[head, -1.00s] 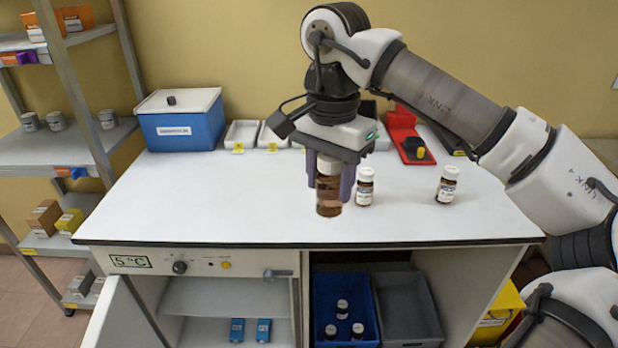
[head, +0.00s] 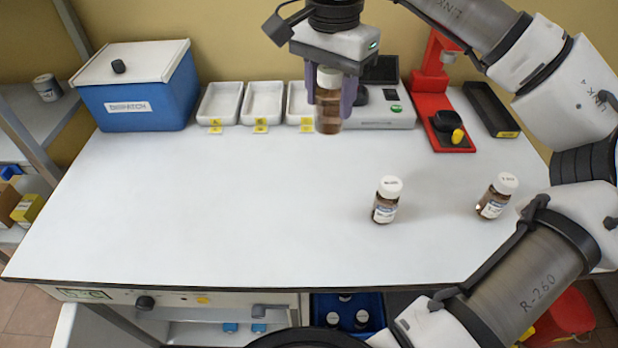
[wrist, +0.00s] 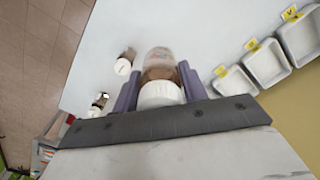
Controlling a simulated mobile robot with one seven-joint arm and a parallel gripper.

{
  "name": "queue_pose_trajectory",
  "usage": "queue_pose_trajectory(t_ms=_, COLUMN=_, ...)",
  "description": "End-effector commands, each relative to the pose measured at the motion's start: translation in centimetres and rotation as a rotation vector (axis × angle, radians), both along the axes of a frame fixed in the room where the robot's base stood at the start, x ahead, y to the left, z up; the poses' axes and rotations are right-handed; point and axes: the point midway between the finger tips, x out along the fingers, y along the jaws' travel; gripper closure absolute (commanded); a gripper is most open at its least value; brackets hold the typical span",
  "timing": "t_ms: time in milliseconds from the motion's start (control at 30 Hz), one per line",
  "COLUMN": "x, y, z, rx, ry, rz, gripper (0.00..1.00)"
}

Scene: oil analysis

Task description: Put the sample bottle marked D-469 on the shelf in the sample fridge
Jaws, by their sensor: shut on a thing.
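My gripper (head: 330,95) is shut on a brown glass bottle (head: 328,112) with a white cap, held upright above the bench; no marking can be read on it. The wrist view also shows the held bottle (wrist: 160,75) between the purple fingers. Two similar bottles, one near the middle (head: 386,200) and one further right (head: 496,196), stand on the bench; their lettering is too small to read. The sample fridge (head: 185,300) is under the bench's left front, its door (head: 62,325) swung open. Its shelf is mostly hidden, with blue items at the bottom edge.
A blue lidded box (head: 140,95), several white trays (head: 262,103), a grey device (head: 385,112), a red stand (head: 430,105) and a black tray (head: 490,108) line the back. A blue crate (head: 375,305) holding bottles is below the bench. The bench's left and centre are clear.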

Motion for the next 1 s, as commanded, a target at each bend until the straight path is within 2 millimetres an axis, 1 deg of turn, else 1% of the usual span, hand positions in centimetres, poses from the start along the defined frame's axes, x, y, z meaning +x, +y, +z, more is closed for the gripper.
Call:
queue_pose_trajectory(t_ms=67, x=0.0, y=0.0, z=0.0, rx=0.000, ry=0.000, rz=0.000, gripper=0.82)
queue_pose_trajectory(t_ms=167, x=0.0, y=0.0, z=-0.8, rx=-0.001, ry=0.002, rz=0.000, gripper=0.82)
queue_pose_trajectory(t_ms=267, x=-0.1, y=-0.1, z=-2.7, rx=0.000, ry=0.004, rz=0.000, gripper=0.82)
queue_pose_trajectory(t_ms=600, x=-0.2, y=0.0, z=-11.7, rx=0.002, ry=0.005, rz=0.002, gripper=0.82)
queue_pose_trajectory(t_ms=700, x=-0.1, y=0.0, z=-13.9, rx=0.002, ry=0.002, rz=0.001, gripper=0.82)
queue_pose_trajectory(t_ms=800, x=-0.1, y=0.0, z=-15.4, rx=0.003, ry=0.002, rz=0.000, gripper=0.82)
queue_pose_trajectory(t_ms=967, x=-0.1, y=0.0, z=-16.6, rx=0.001, ry=0.002, rz=0.000, gripper=0.82)
queue_pose_trajectory(t_ms=1000, x=-0.1, y=0.0, z=-17.2, rx=0.003, ry=0.002, rz=0.000, gripper=0.82)
